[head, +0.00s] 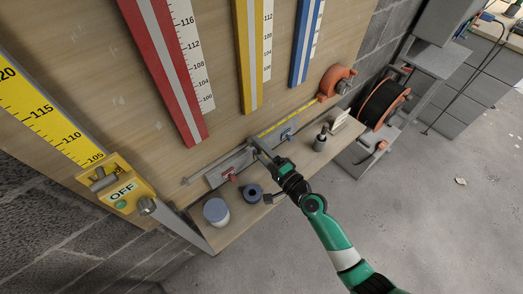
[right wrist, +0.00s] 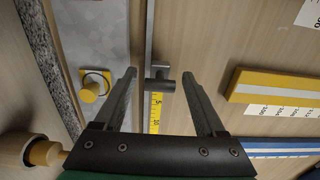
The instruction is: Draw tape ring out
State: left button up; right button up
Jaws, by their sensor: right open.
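A narrow yellow measuring tape (head: 285,118) runs along the board from an orange tape case (head: 338,80) down-left to my right gripper (head: 257,143). In the right wrist view the tape (right wrist: 155,112) ends in a small grey metal end piece (right wrist: 160,84), which I take for the tape ring. My right gripper (right wrist: 172,80) is open, with one finger on each side of the tape end. I see a gap on both sides, and neither finger visibly touches it. In the head view the gripper hides the tape end. My left gripper is not in view.
A grey plate with a red knob (head: 231,178) lies beside the gripper. The wooden shelf (head: 235,232) holds a white jar (head: 217,212), a dark blue roll (head: 253,193) and a small tool (head: 321,140). A yellow OFF box (head: 118,190) is at left; a cable reel (head: 384,104) stands at right.

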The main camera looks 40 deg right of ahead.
jog(key=s, duration=1.1)
jog(key=shift+s+p, duration=0.3)
jog(key=shift+s, duration=0.05)
jog(key=shift+d, duration=0.1)
